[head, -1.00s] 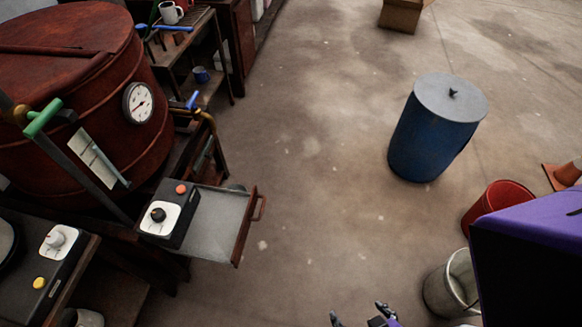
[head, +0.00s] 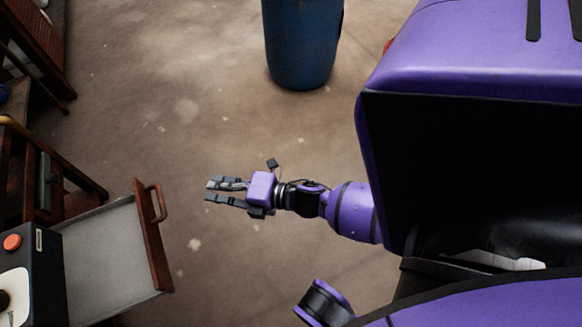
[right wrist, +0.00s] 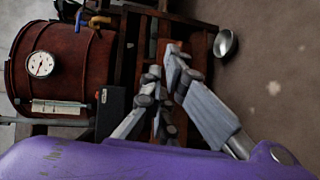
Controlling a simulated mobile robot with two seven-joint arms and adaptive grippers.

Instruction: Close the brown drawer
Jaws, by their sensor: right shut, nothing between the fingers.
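The brown drawer (head: 153,240) is pulled out at the lower left of the head view. It has a brown wooden front, a bar handle (head: 157,203) and a grey inside (head: 105,255). My right gripper (head: 209,191) is to the right of the drawer front, fingers pointing left, with floor visible between it and the handle. It is shut and empty. In the right wrist view, its fingers (right wrist: 168,85) cover part of the brown woodwork behind them, so I cannot tell the drawer clearly there. My left gripper is not in view.
A black control box with an orange button (head: 12,241) stands at the drawer's left. A blue barrel (head: 303,40) stands on the floor at the top. The wrist view shows a red-brown vat with a gauge (right wrist: 40,64) and a metal bowl (right wrist: 226,44). Floor around the gripper is clear.

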